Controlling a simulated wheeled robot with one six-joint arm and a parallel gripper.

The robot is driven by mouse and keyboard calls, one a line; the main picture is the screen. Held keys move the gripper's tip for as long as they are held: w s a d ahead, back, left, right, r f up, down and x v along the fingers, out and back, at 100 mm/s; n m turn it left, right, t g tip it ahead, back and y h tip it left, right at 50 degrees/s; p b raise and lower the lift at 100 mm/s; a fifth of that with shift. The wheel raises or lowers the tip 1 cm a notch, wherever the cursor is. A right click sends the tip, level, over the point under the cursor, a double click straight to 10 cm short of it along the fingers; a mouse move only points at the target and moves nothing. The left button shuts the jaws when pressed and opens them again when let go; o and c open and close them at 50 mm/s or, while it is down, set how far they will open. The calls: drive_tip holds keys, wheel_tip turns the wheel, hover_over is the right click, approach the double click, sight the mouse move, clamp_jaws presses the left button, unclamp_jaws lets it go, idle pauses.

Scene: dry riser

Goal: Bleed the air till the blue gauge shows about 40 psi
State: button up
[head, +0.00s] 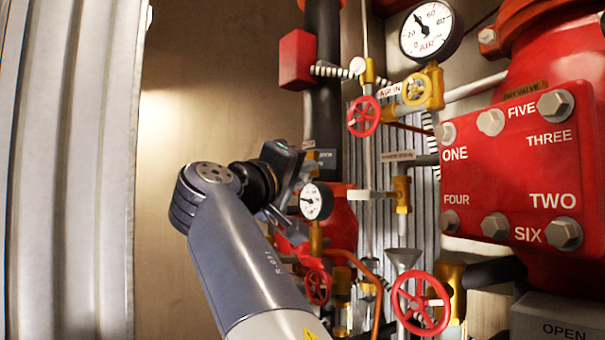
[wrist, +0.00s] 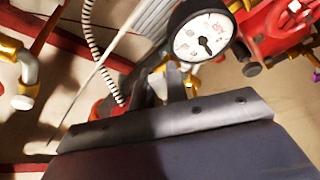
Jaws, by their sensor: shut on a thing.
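A large black-rimmed gauge (head: 431,30) marked AIR is at the top right of the head view; its needle points up and left, near the 40 region. A small dark-rimmed gauge (head: 316,201) stands lower, on a brass fitting; its figures are too small to read. No blue rim shows on either. A dark-rimmed gauge (wrist: 203,35) also shows in the wrist view, just beyond my fingers. My gripper (head: 281,217) is left of the small gauge. In the wrist view its fingers (wrist: 160,86) are close together on something hidden between and behind them.
A large red bolted plate (head: 520,165) stands at right. A coiled white cord (wrist: 92,50) and thin pipes are near my gripper. A corrugated panel (head: 70,170) stands at left.

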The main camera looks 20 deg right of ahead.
clamp_jaws()
drive_tip(key=shift+r, duration=0.1)
drive_tip(key=n+p, duration=0.1)
drive_tip(key=r+n+y+p, duration=0.1)
drive_tip(key=p, duration=0.1)
drive_tip(key=shift+s+d+n, duration=0.1)
drive_tip(key=shift+s+n, duration=0.05)
drive_tip(key=shift+n, duration=0.15)
drive_tip(key=shift+n+y+p, duration=0.3)
drive_tip(key=shift+n+p, duration=0.15)
drive_tip(key=shift+n, duration=0.25)
drive_tip(key=shift+s+r+n+g+y, duration=0.1)
drive_tip(key=shift+r+n+g+y, duration=0.1)
drive_tip(key=shift+n, duration=0.45)
drive_tip(key=shift+r+n+g+y, duration=0.2)
drive_tip(key=shift+n, duration=0.45)
